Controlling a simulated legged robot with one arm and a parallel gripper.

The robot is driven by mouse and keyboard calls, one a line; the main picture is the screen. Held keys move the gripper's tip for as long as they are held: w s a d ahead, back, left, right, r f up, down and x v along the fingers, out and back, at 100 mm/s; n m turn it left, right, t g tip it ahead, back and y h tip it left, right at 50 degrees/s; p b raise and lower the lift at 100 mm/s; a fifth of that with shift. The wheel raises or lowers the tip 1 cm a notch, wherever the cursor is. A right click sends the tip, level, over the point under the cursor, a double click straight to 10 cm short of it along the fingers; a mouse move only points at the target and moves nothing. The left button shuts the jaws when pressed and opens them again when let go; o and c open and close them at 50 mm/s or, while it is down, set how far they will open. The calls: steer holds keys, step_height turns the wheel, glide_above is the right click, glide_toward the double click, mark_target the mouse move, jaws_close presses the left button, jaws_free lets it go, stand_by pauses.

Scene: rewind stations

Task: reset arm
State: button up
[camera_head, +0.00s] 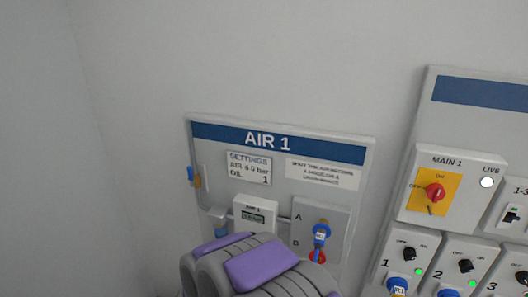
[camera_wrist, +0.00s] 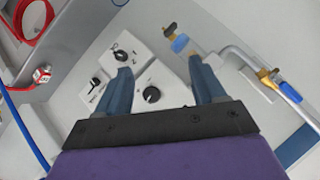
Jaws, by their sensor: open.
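In the wrist view my gripper (camera_wrist: 164,92) has its two dark blue fingers spread apart with nothing between them. Beyond the fingers is a pale panel (camera_wrist: 125,65) with black knobs; one black knob (camera_wrist: 151,94) shows between the fingertips. I cannot tell whether the fingers touch the panel. In the head view my grey and purple arm (camera_head: 262,262) rises at the bottom, in front of the lower part of the AIR 1 board (camera_head: 342,150). My gripper is not visible there.
Blue-handled fittings (camera_head: 321,233) are right of my arm. In the wrist view, a pipe with a blue handle (camera_wrist: 290,92) is right, and a red coiled hose (camera_wrist: 32,20) upper left.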

steer(key=s+d+r+n+g+y, duration=0.3)
steer(key=s+d+r+n+g, duration=0.3)
steer(key=s+r, duration=0.35)
steer(key=s+d+r+n+g+h, duration=0.1)
steer(key=s+d+r+g+h, duration=0.1)
steer(key=s+d, duration=0.9)
steer(key=s+d+r+n+g+h, duration=0.1)
steer(key=s+d+g, duration=0.3)
steer(key=s+d, duration=0.8)
steer(key=s+r+h, duration=0.1)
steer(key=s, duration=0.3)
steer(key=shift+s+d+g, duration=0.25)
steer(key=shift+s+g, duration=0.15)
